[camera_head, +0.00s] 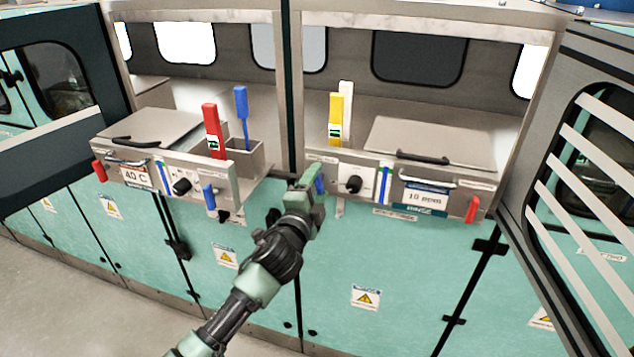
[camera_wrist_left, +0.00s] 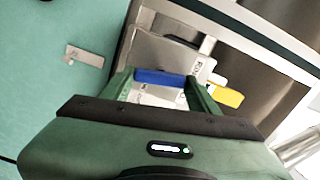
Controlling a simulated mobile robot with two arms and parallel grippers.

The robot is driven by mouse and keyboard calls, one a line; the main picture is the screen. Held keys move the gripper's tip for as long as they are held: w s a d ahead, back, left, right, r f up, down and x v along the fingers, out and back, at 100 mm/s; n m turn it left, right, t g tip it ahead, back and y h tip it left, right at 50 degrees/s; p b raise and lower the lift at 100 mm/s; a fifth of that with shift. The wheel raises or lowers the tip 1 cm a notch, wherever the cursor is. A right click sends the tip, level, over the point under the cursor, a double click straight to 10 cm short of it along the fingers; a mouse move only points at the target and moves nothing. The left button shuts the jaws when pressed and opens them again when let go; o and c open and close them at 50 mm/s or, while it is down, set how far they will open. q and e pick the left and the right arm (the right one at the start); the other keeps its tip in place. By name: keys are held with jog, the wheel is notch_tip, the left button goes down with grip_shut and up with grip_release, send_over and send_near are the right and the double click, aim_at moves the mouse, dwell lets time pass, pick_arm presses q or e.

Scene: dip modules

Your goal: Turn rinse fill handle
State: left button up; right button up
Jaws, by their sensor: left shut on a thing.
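The rinse module is the right-hand unit, with a "RINSE" label (camera_head: 421,210) on its front panel. Its blue fill handle (camera_head: 320,184) shows at the left end of that panel, partly hidden by my left gripper (camera_head: 311,182). In the left wrist view the blue handle (camera_wrist_left: 160,76) lies crosswise between the two green fingers of my left gripper (camera_wrist_left: 161,88). The gripper is shut on it. My right gripper is in neither view.
A similar unit on the left has a blue handle (camera_head: 209,196) and a red handle (camera_head: 99,171). A black knob (camera_head: 354,184) and a red handle (camera_head: 472,209) are on the rinse panel. An open slatted door (camera_head: 590,180) stands at the right.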

pick_arm(q)
jog(key=shift+f+m, duration=0.1)
jog(key=shift+m, duration=1)
jog(key=o, duration=1.4)
jog(key=shift+c, duration=0.2)
jog(key=b+v, duration=0.1)
jog(key=v, duration=0.6)
jog(key=shift+s, duration=0.35)
